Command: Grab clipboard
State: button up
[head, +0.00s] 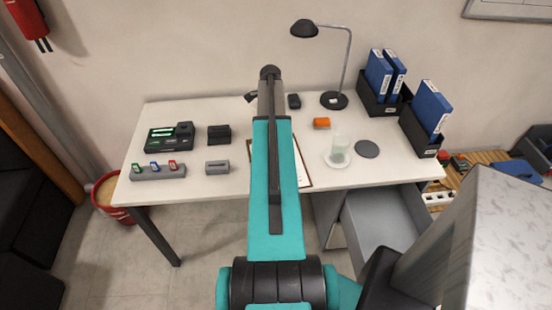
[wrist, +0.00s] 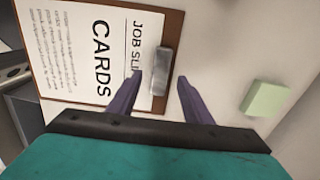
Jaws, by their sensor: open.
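The clipboard is a brown board with a white sheet headed "JOB SLIP CARDS" and a metal clip at one end. In the wrist view the clipboard (wrist: 176,30) lies flat on the desk at the upper left. My gripper (wrist: 160,79) is open and empty, above the clip end. In the picture its left finger overlaps the paper and its right finger lies just past the board's edge, with the metal clip (wrist: 161,71) between them. The fingers' height above the board is unclear.
On the white desk (head: 205,188), a pale green block (wrist: 267,97) lies right of my gripper. A grey holder (head: 217,167) stands left. An open drawer (head: 382,225) juts out below.

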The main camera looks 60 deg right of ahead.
jog(key=shift+f+p, duration=0.4)
jog(key=shift+f, duration=1.15)
jog(key=shift+c, duration=0.4)
grip_shut()
